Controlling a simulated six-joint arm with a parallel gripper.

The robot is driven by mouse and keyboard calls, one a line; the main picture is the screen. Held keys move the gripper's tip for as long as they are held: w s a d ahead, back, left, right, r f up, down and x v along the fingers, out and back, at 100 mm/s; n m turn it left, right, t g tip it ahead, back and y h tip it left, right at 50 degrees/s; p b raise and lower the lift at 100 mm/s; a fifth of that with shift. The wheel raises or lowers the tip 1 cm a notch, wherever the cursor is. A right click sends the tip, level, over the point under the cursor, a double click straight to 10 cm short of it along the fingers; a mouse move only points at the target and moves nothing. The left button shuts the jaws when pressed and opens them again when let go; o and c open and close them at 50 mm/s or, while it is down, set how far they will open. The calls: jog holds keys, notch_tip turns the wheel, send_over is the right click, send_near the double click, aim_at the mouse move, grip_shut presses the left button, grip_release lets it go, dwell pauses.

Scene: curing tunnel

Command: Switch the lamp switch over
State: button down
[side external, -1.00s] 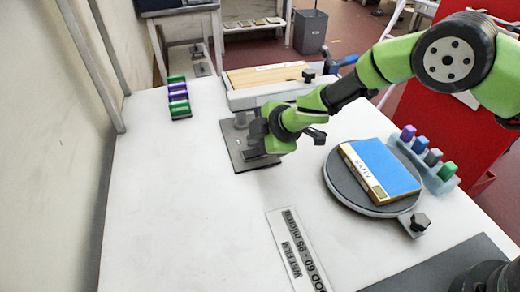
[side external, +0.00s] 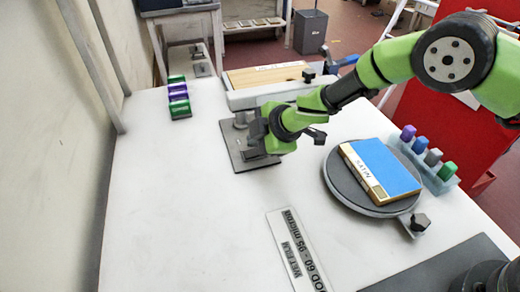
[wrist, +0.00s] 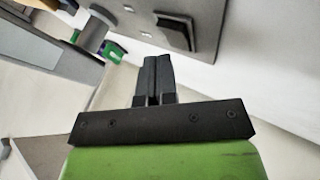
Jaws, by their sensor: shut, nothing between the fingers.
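The lamp switch (wrist: 177,33) is a black rocker on a grey plate (wrist: 212,12) in the wrist view. It looks tilted to one side; which position that is, I cannot tell. My gripper (wrist: 154,62) is shut and empty, its fingertips just short of the switch in the picture. Whether they touch it, I cannot tell. In the side view, my gripper (side external: 258,132) is low over the grey plate (side external: 236,152) and hides the switch.
A round turntable (side external: 345,192) bears a blue-topped block (side external: 385,166). A rack (side external: 425,165) of coloured pieces stands right of it. Green and purple pieces (side external: 178,98) lie at the back left. A wood-topped unit (side external: 265,76) stands behind the plate. The table's left front is clear.

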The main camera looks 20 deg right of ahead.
dwell(0.7)
jog(key=shift+f, duration=0.4)
jog(key=shift+f, duration=0.3)
dwell(0.3)
jog(key=shift+r, duration=0.1)
jog(key=shift+r, duration=0.65)
dwell(0.5)
